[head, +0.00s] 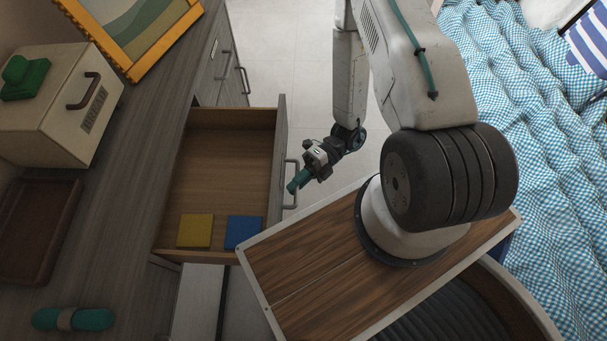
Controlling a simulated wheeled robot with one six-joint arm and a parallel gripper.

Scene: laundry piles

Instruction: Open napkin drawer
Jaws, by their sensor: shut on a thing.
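The napkin drawer (218,168) stands pulled out from the grey wooden dresser, its inside in plain view. A folded yellow napkin (195,231) and a folded blue napkin (243,232) lie side by side at its near end. The drawer's metal bar handle (290,203) is on its front, facing right. My gripper (294,186), with teal fingertips, is at the handle's middle and shut on it. The fingertips hide part of the bar.
Shut drawers with handles (242,82) lie farther along the dresser. On its top are a beige box (62,110), a brown tray (38,225), a teal roll (88,319) and an orange frame (120,62). A checked bed (540,110) is at right; floor (290,70) shows between.

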